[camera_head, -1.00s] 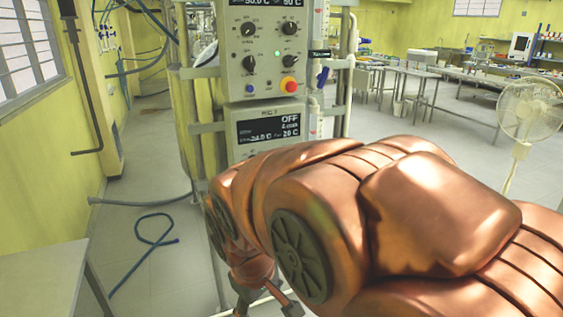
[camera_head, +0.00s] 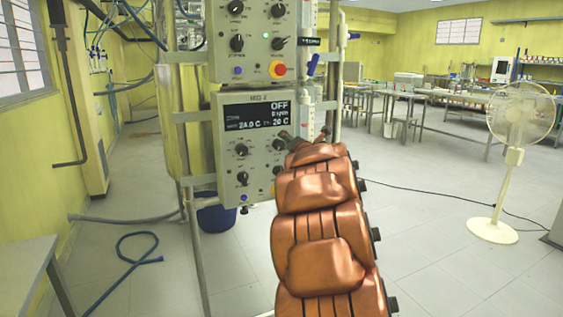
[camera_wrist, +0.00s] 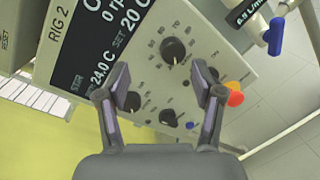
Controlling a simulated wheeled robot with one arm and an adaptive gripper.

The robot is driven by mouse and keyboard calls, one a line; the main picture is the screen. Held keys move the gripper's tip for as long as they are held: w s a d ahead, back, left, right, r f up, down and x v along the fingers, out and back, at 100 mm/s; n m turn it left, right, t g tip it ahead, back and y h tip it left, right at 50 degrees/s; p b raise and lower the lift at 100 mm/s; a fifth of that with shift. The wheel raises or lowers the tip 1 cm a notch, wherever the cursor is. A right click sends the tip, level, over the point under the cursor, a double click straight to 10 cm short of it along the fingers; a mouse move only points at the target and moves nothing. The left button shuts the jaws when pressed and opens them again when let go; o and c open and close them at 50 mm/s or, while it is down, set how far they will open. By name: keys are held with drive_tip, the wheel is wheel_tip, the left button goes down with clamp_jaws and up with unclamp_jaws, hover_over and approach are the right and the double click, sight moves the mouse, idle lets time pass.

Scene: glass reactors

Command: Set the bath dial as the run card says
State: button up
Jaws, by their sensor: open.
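The RIG 2 control box (camera_head: 262,180) has a dark display (camera_head: 254,115) reading OFF, 24.0 C and set 20 C. Several black dials are on its face, including an upper left dial (camera_head: 241,150) and a lower left dial (camera_head: 242,178). In the wrist view, one dial (camera_wrist: 173,50) has a ring of numbers and another dial (camera_wrist: 168,117) lies lower. I cannot tell for certain which is the bath dial. My gripper (camera_wrist: 168,90) is open and empty, facing the panel; its fingers partly hide other dials. No run card is legible in view.
Another control box (camera_head: 240,40) with dials and a red knob (camera_head: 277,69) is above. A blue bucket (camera_head: 217,218) stands behind the frame. A white fan (camera_head: 520,115) is at right, benches behind. A blue hose (camera_head: 125,260) lies on the left floor.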

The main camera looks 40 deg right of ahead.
sight(280, 146)
drive_tip(key=shift+w+d+f+n+t+y+b, duration=0.15)
drive_tip(key=shift+w+d+f+n+t+y, duration=0.25)
drive_tip(key=shift+w+d+f+n, duration=0.65)
drive_tip(key=shift+w+d+f+n+t+y+b, duration=0.1)
drive_tip(key=shift+w+d+f+n+t+y, duration=0.15)
drive_tip(key=shift+w+n+y, duration=0.9)
drive_tip(key=shift+w+d+f+n+t+h+b, duration=0.2)
drive_tip(key=shift+w+d+f+n, duration=0.4)
drive_tip(key=shift+w, duration=1.15)
drive_tip(key=shift+c, duration=0.3)
drive_tip(key=c, duration=1.1)
drive_tip(key=shift+m, duration=0.3)
